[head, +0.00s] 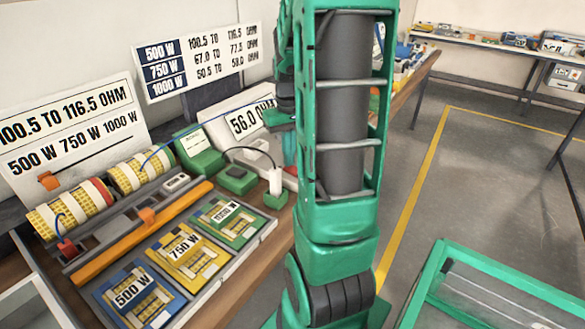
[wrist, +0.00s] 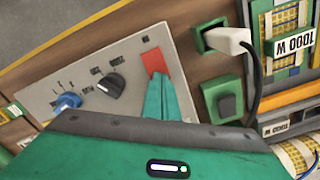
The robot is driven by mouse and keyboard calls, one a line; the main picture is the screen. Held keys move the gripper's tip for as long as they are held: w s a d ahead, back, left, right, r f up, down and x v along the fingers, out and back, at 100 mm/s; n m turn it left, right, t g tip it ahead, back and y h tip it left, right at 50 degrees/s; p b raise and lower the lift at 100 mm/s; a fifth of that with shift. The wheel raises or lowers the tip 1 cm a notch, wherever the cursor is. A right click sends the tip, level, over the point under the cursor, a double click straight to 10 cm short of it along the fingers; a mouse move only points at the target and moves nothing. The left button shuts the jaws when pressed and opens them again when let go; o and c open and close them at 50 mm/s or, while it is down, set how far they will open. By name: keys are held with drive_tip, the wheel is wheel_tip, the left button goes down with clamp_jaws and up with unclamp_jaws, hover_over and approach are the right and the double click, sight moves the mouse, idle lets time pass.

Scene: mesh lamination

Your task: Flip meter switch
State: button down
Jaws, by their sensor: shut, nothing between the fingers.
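The meter's grey panel (wrist: 60,95) fills the left of the wrist view. It bears a red switch (wrist: 153,61), a black knob (wrist: 108,86) and a blue knob (wrist: 67,102). My gripper (wrist: 158,78) is shut and empty, with its green fingertips at the lower edge of the red switch; I cannot tell whether they touch it. In the head view the meter (head: 250,119) has a display reading 56.0 OHM, partly hidden by my arm. The switch is hidden there.
Beside the meter are a white plug with a black cable (wrist: 228,40) and a green box with a dark button (wrist: 224,104). A tray (head: 110,295) holds blue, yellow and green cards marked 500 W, 750 W and 1000 W. Yellow mesh rolls (head: 72,208) lie at left.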

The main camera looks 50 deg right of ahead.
drive_tip(key=shift+f, duration=0.3)
drive_tip(key=shift+r, duration=0.15)
wheel_tip(320, 180, up, 7)
idle(1.0)
idle(0.5)
